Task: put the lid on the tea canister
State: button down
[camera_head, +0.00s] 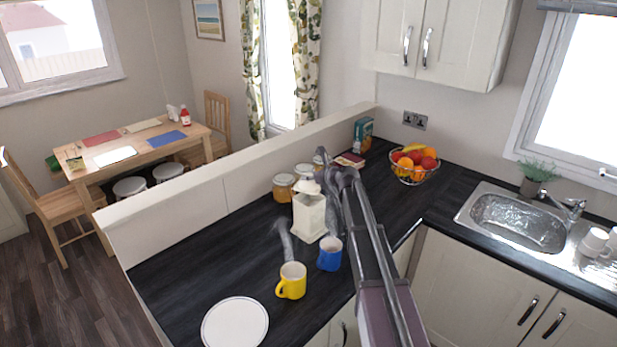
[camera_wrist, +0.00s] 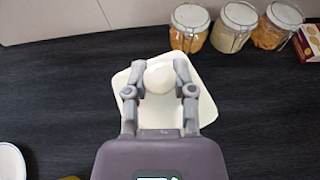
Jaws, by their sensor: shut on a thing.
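The tea canister (camera_head: 309,217) is a tall, cream-white, square-sided container standing upright on the dark counter. The cream lid (camera_head: 306,187) is at its top; in the wrist view the lid (camera_wrist: 205,98) is a rounded square with a round knob (camera_wrist: 159,78). My gripper (camera_wrist: 160,72) is shut on the knob, one finger on each side. The lid hides the canister's mouth from above. Whether the lid rests fully on the rim or sits slightly above it, I cannot tell. In the head view my arm partly covers the gripper.
Several glass jars (camera_head: 283,187) stand behind the canister, near the low wall (camera_head: 190,222). A blue mug (camera_head: 330,254) and a yellow mug (camera_head: 291,281) stand in front, with steam above. A white plate (camera_head: 235,324) lies at the front left. The counter left of the canister is clear.

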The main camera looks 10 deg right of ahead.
aim_at(309, 185)
jog(key=shift+f+b, duration=1.65)
jog(key=shift+f, duration=0.3)
jog(key=shift+f+b, duration=0.55)
dwell(0.4)
jog(key=c, duration=0.7)
grip_release()
jog(key=shift+s, duration=0.1)
jog(key=shift+p+v, duration=2.1)
jog(key=shift+v, duration=3.35)
jog(key=shift+r, duration=0.1)
